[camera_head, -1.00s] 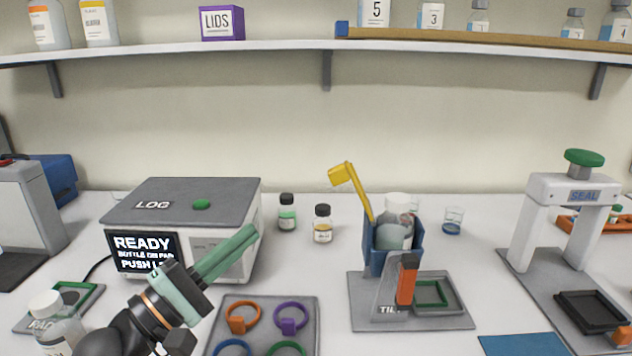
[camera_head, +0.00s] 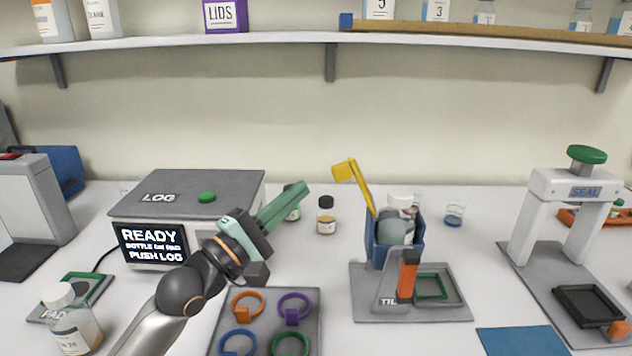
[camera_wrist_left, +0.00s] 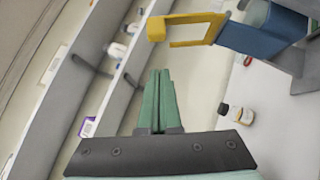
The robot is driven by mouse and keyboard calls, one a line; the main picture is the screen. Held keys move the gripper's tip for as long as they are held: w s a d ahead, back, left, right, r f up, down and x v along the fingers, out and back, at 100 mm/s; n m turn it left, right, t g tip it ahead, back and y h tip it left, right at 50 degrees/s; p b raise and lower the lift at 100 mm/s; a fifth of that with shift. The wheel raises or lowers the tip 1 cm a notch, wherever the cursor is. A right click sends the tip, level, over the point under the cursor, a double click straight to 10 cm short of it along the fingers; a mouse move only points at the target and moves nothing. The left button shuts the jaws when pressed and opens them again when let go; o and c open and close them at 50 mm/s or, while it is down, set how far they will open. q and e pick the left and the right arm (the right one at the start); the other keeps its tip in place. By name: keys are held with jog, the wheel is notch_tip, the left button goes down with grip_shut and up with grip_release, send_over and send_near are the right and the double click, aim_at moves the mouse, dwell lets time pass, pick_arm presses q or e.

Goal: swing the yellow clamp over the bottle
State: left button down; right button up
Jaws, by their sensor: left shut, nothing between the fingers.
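The yellow clamp (camera_head: 354,184) stands swung up and tilted to the left on the back left of the blue holder (camera_head: 380,255). It also shows in the left wrist view (camera_wrist_left: 185,27), ahead of and above the fingertips. The bottle (camera_head: 400,205), with a white cap, sits in the blue holder, its lower part hidden by the holder wall. My left gripper (camera_head: 302,188) has green fingers that are shut and empty. It is left of the clamp and apart from it, in front of the small dark-capped bottles. My right gripper is not in view.
The LOG box (camera_head: 185,195) stands left of my left gripper. A grey tray (camera_head: 265,328) with coloured rings lies in front. An amber bottle (camera_head: 326,216) stands between gripper and clamp. The seal press (camera_head: 570,205) is at the right. The shelf (camera_head: 290,45) runs above.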

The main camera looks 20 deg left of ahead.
pick_arm(q)
jog(key=d, duration=0.1)
jog(key=d+r, duration=0.1)
jog(key=w+d+p, duration=0.1)
jog(key=shift+d+r, duration=0.25)
jog(key=shift+r, duration=0.1)
